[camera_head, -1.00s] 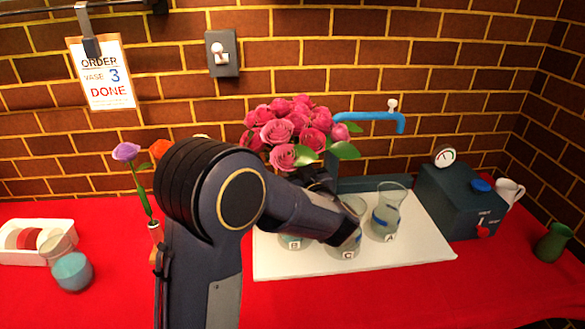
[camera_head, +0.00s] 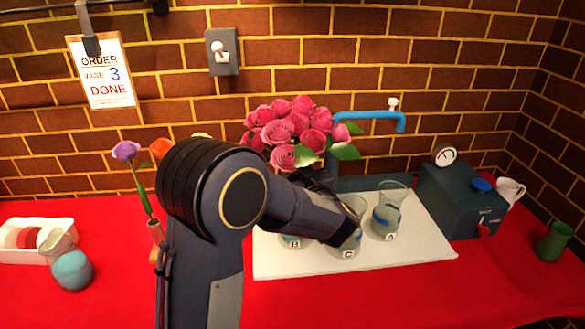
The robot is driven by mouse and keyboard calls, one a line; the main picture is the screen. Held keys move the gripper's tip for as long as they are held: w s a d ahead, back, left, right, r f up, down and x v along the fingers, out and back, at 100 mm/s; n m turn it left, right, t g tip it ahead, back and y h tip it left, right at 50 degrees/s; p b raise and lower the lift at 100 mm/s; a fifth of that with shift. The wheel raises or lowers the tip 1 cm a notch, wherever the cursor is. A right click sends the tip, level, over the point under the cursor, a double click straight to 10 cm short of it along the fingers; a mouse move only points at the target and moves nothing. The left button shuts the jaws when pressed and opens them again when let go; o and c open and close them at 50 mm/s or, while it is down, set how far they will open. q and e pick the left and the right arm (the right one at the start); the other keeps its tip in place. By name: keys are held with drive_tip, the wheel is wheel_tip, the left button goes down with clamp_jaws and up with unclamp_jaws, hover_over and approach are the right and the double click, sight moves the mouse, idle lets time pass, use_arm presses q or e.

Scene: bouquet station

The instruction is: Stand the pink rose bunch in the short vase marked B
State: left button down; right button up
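The pink rose bunch (camera_head: 290,130) is upright above the white board, its blooms in front of the brick wall. Its stems are hidden behind my arm. The short vase marked B (camera_head: 291,242) stands on the board, mostly covered by my arm, with its label and lower part showing. My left gripper (camera_head: 318,180) is just below the blooms on their right side. Its fingers are too dark and hidden to show whether they hold the stems. I cannot tell whether the stems are inside vase B. My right gripper is not in view.
Vase C (camera_head: 348,246) and taller vase A (camera_head: 388,215) stand on the white board (camera_head: 420,250), right of B. A blue tap (camera_head: 370,116) reaches over behind them. A dark box (camera_head: 460,205) stands right. A bluish jar (camera_head: 72,270) and white tray (camera_head: 40,256) are left.

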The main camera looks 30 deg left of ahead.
use_arm(q)
drive_tip(key=shift+f, duration=0.35)
idle(0.3)
drive_tip(key=c, duration=1.1)
unclamp_jaws()
drive_tip(key=shift+c, duration=0.2)
drive_tip(key=s+d+r+m+t+h+p, duration=0.5)
drive_tip(key=d+h, duration=0.4)
drive_tip(key=h, duration=0.5)
drive_tip(key=s+d+f+m+g+h+p, duration=0.1)
drive_tip(key=s+g, duration=0.4)
drive_tip(key=s, duration=0.8)
drive_tip(key=s+d+f+m+g+h+p, duration=0.1)
drive_tip(key=s+g, duration=0.4)
drive_tip(key=s, duration=0.8)
wheel_tip(320, 180, down, 2)
drive_tip(key=shift+s+d+f+m+h+p, duration=0.3)
drive_tip(key=shift+d+m+h, duration=0.3)
drive_tip(key=shift+m+h, duration=0.4)
